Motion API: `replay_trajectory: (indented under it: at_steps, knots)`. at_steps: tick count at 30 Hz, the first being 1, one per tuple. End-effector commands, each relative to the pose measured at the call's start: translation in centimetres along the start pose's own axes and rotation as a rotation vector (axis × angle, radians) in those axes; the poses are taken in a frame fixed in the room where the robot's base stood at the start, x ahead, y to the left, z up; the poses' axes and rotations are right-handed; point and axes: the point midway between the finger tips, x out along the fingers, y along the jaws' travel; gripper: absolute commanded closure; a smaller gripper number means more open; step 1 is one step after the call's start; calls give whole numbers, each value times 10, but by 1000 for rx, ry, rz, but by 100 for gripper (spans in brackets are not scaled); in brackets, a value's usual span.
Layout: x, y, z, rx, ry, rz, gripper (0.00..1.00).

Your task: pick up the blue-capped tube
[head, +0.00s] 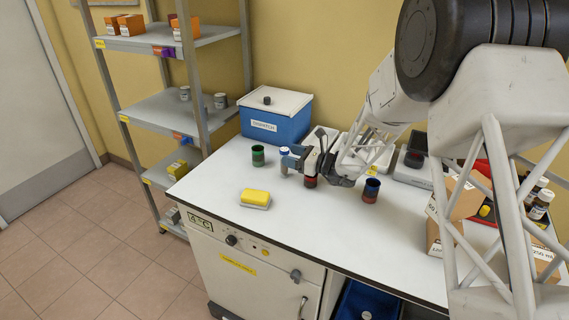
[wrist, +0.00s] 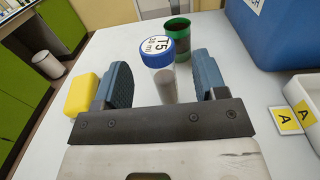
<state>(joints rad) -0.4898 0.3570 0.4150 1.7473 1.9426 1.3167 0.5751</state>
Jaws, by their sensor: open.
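The blue-capped tube (wrist: 163,80) stands upright on the bench, with a blue and white cap marked "T5 50 ml" and a pale body. In the wrist view it shows between the fingers of my gripper (wrist: 161,72), which is open, with a visible space on both sides. Its lower end is hidden behind the gripper body. In the head view the tube (head: 284,153) is at the left tip of my gripper (head: 291,160), partly covered by the fingers.
A green cup (head: 258,155) stands just beyond the tube. A yellow sponge (head: 256,196) lies nearer the front edge. A dark red cup (head: 310,180) is under my gripper, and a blue-red cup (head: 371,190) stands to the right. A blue box (head: 275,122) is at the back.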

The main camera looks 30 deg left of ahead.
Motion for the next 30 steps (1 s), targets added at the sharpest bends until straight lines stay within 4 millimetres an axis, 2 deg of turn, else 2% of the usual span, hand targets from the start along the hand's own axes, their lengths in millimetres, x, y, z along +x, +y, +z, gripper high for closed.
replay_trajectory:
  at_steps: [10, 24, 30]
  knots:
    - [5, 0, 0, -1, 1, 1, 35]
    - [45, 0, 0, -2, 1, 2, 35]
    - [50, 0, 0, -1, 1, 1, 35]
